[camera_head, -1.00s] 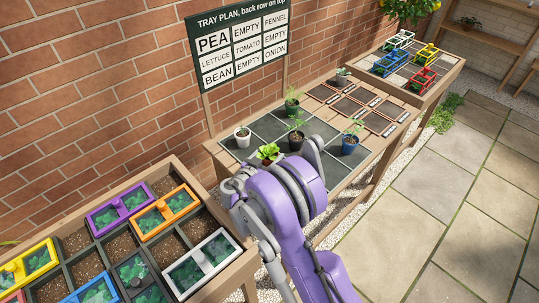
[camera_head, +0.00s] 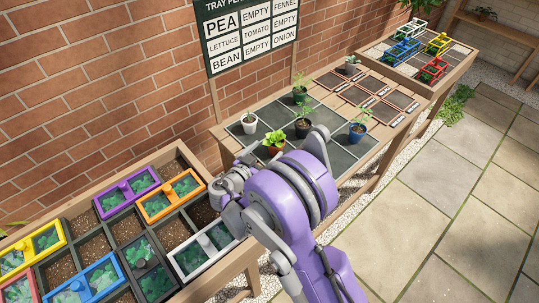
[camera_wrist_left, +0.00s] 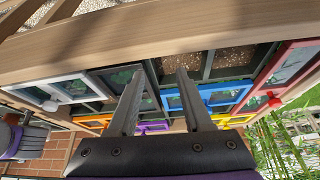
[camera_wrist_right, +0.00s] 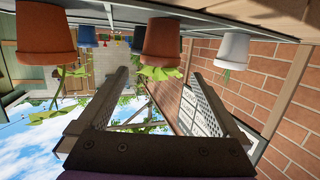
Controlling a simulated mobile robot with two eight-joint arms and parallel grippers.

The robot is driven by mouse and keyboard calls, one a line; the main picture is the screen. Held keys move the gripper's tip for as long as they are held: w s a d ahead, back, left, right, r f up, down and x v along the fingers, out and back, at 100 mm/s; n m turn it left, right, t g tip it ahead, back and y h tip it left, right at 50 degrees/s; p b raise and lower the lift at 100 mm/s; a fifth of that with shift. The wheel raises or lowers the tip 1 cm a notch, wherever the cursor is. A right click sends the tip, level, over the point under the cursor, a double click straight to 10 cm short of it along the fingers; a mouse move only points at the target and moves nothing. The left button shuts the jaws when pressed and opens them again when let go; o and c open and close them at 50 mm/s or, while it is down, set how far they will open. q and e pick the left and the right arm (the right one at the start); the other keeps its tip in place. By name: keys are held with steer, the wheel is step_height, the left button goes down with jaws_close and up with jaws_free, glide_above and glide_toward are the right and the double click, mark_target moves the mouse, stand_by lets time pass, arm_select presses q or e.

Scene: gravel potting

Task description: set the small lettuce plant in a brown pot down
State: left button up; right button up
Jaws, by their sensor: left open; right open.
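The small lettuce (camera_head: 275,139) with bright green leaves stands upright in its brown pot (camera_head: 273,151) on the left part of the dark tray (camera_head: 333,158). In the right wrist view, which is upside down, its brown pot (camera_wrist_right: 163,40) is beyond the fingertips and apart from them. My right gripper (camera_wrist_right: 159,76) is open and empty; in the head view it is left of the lettuce, partly hidden by my purple arm.
A white pot (camera_head: 249,123), dark pot (camera_head: 302,129), green pot (camera_head: 299,95) and blue pot (camera_head: 357,133) stand around the lettuce. Another brown pot (camera_wrist_right: 45,34) shows in the right wrist view. A planting crate (camera_head: 258,249) with coloured frames is at left. The brick wall is behind.

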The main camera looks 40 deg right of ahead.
steer(key=s+n+y, duration=0.1)
steer(key=s+a+r+n+y, duration=0.1)
steer(key=s, duration=0.1)
steer(key=s+a+n+g+y, duration=0.1)
steer(key=s, duration=0.1)
steer(key=shift+s+r+y, duration=0.1)
steer(key=shift+r+y, duration=0.1)
steer(key=shift+y, duration=0.2)
steer(key=s+a+n+y, duration=0.3)
steer(key=s+a, duration=0.2)
steer(key=s, duration=0.1)
steer(key=s+a+n+y, duration=0.4)
steer(key=s+a, duration=0.1)
steer(key=s, duration=0.1)
steer(key=s+a+n+y, duration=0.3)
steer(key=s+a, duration=0.2)
steer(key=s, duration=0.1)
steer(key=shift+r+y, duration=0.15)
steer(key=shift+y, duration=0.15)
